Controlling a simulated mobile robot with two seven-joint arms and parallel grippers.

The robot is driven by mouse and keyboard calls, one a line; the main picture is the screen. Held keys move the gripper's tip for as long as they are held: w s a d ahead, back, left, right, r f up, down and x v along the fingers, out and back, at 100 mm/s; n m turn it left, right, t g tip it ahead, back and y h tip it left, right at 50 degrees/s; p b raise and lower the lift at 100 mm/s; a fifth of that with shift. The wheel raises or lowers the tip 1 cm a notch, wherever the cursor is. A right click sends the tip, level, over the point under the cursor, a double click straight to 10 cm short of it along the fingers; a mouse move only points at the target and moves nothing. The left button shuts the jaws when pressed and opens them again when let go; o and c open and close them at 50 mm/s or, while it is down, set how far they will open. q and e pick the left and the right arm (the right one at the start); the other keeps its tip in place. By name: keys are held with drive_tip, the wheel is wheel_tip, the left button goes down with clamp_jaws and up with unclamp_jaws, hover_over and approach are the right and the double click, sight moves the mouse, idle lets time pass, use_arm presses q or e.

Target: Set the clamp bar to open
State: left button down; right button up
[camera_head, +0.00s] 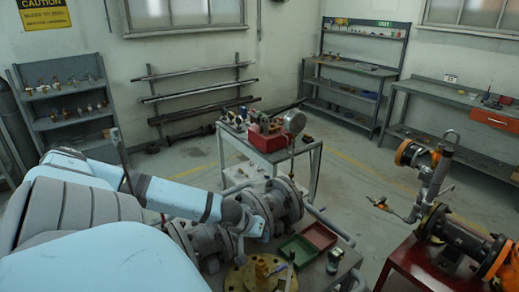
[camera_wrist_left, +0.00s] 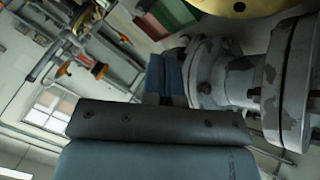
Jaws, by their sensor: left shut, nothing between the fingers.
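The grey flanged gate valve (camera_head: 283,203) lies on the workbench in the centre of the head view. In the left wrist view its grey body and flange (camera_wrist_left: 288,85) fill the right side. I cannot pick out the clamp bar for certain; a thin dark upright rod (camera_head: 121,155) stands behind my left arm, partly hidden by it. My left gripper (camera_head: 258,228) is beside the valve's flange, shut and empty. Its fingers (camera_wrist_left: 166,78) are together just left of the valve body in the left wrist view; contact cannot be told. My right gripper is not in view.
A yellow flange (camera_head: 257,274), a green tray (camera_head: 298,250) and a red tray (camera_head: 320,236) are on the bench near the gripper. A pressure gauge (camera_head: 294,122) rises behind the valve. A red bench (camera_head: 420,272) with orange-flanged pipework stands right, across open floor.

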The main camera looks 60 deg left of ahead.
use_arm(q)
drive_tip(key=w+a+r+m+t+h+b, duration=0.2)
drive_tip(key=a+m+t, duration=0.2)
drive_tip(key=m, duration=1.3)
drive_tip(key=s+f+m+g+h, duration=0.25)
drive_tip(key=s+f+m, duration=0.2)
drive_tip(key=m, duration=1.05)
drive_tip(key=shift+g+y, duration=0.25)
drive_tip(key=shift+g, duration=0.2)
drive_tip(key=b+x, duration=0.4)
drive_tip(key=x, duration=0.1)
drive_tip(key=b+x, duration=0.2)
drive_tip(key=shift+w+a+f, duration=0.15)
drive_tip(key=shift+a+f, duration=0.05)
drive_tip(key=shift+f, duration=0.35)
drive_tip(key=shift+b+x, duration=0.6)
drive_tip(key=shift+x, duration=0.45)
drive_tip(key=shift+w+d, duration=0.2)
drive_tip(key=shift+w, duration=0.15)
drive_tip(key=shift+w+d, duration=0.65)
drive_tip(key=shift+w, duration=0.25)
drive_tip(key=shift+w+d, duration=0.4)
drive_tip(key=shift+w, duration=0.15)
